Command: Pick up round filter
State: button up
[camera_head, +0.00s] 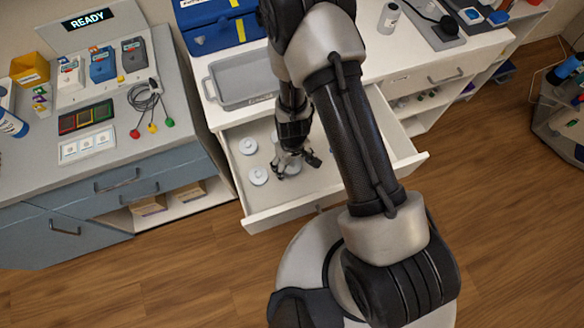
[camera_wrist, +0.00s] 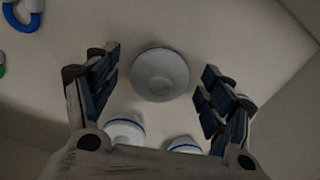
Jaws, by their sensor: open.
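Several round white filters lie in an open white drawer (camera_head: 300,200). One round filter (camera_wrist: 160,75) is centred between my open fingers in the wrist view; it has a raised middle and a thin blue rim. In the head view a filter (camera_head: 292,167) shows partly behind my gripper (camera_head: 296,164). Two others, a filter (camera_head: 248,146) and a filter (camera_head: 258,176), lie to the left of it. In the wrist view my gripper (camera_wrist: 159,62) is open and empty, pointing down. A filter (camera_wrist: 124,130) and another filter (camera_wrist: 183,145) are partly hidden by the gripper body.
Drawer walls stand around my gripper. A grey tray (camera_head: 243,101) sits on the counter above the drawer, near my forearm. In the wrist view a blue curved item (camera_wrist: 22,24) lies at the upper left. The drawer floor above the centred filter is bare.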

jog(key=shift+r, duration=0.1)
jog(key=c, duration=1)
jog(key=shift+c, duration=0.2)
